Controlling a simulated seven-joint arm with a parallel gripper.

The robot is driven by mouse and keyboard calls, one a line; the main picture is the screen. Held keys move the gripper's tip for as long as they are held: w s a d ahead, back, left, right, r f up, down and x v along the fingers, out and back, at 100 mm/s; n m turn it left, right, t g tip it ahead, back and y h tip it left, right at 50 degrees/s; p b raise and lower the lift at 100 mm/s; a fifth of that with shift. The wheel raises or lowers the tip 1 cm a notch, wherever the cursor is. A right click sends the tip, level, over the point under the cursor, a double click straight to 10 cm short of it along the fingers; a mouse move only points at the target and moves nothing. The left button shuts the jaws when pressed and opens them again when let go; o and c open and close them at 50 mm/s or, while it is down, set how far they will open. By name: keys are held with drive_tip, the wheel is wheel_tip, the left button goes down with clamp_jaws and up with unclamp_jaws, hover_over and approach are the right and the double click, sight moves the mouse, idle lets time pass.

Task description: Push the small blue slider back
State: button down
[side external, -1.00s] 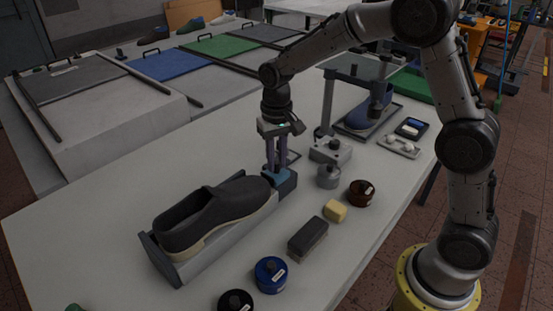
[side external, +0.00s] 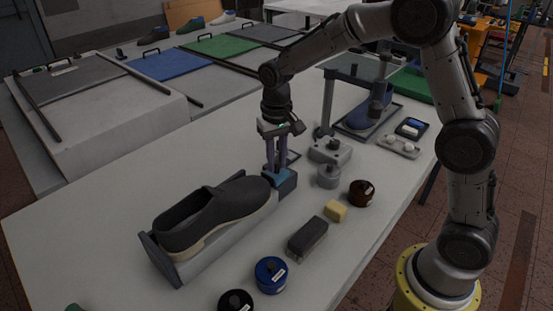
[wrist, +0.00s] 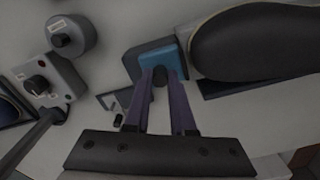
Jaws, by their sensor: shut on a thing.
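The small blue slider (side external: 279,175) sits at the toe end of the grey shoe stand (side external: 222,238), on a dark block. It also shows in the wrist view (wrist: 158,58) beside the shoe toe. My gripper (side external: 275,170) points down at the slider, its fingers shut on a dark knob on top of it. In the wrist view my gripper (wrist: 160,78) has its fingertips close together around this knob, which they partly hide. A dark shoe (side external: 215,212) lies on the stand, its toe next to the slider.
A grey control box (side external: 330,151) and a grey round pot (side external: 328,176) stand right of the gripper. A brown tin (side external: 361,193), a yellow block (side external: 335,211), a dark brush (side external: 308,238) and a blue tin (side external: 271,275) lie in front. The table left of the shoe is clear.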

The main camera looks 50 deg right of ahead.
drive_tip(key=shift+d+r, duration=0.1)
idle(0.3)
drive_tip(key=shift+d, duration=1.5)
drive_tip(key=c, duration=1)
unclamp_jaws()
drive_tip(key=shift+d, duration=0.1)
drive_tip(key=shift+c, duration=0.2)
wheel_tip(320, 180, up, 14)
